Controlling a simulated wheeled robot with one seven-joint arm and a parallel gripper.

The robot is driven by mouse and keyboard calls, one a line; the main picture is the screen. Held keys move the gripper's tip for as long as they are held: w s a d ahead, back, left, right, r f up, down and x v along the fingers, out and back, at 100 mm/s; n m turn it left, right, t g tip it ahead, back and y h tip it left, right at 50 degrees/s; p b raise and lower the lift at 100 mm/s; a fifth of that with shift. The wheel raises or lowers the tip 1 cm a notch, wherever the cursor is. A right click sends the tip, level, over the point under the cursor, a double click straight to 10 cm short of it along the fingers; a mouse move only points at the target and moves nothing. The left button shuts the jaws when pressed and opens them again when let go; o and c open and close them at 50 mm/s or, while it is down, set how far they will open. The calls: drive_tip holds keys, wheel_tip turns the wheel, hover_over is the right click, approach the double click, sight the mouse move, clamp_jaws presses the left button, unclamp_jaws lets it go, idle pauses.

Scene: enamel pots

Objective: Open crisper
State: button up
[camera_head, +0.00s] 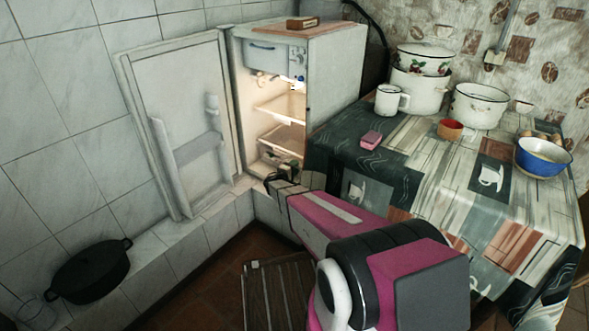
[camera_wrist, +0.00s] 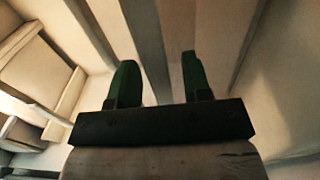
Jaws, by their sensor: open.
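The small white fridge (camera_head: 337,75) stands open at the back, its interior lit. Its door (camera_head: 182,105) is swung wide to the left. The crisper is low in the fridge, and my arm and gripper largely hide that area in the head view. My gripper (camera_head: 284,168) is at the bottom of the fridge opening. In the wrist view my gripper (camera_wrist: 160,62) shows two green fingers spread apart. A grey strip runs between and beyond them; I cannot tell whether it is the crisper's edge or whether a finger touches it. Nothing is clearly held.
Shelves (camera_head: 281,107) sit above my gripper inside the fridge. A cloth-covered table (camera_head: 420,165) with pots, a mug and a blue bowl (camera_head: 543,158) stands close on the right. A black pot (camera_head: 91,272) rests on the tiled ledge (camera_head: 185,232) at left.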

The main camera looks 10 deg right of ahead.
drive_tip(key=shift+c, duration=0.3)
clamp_jaws()
drive_tip(key=v, duration=1.9)
drive_tip(key=shift+f, duration=0.2)
drive_tip(key=shift+o, duration=0.3)
unclamp_jaws()
drive_tip(key=shift+r, duration=0.1)
drive_tip(key=v, duration=1.1)
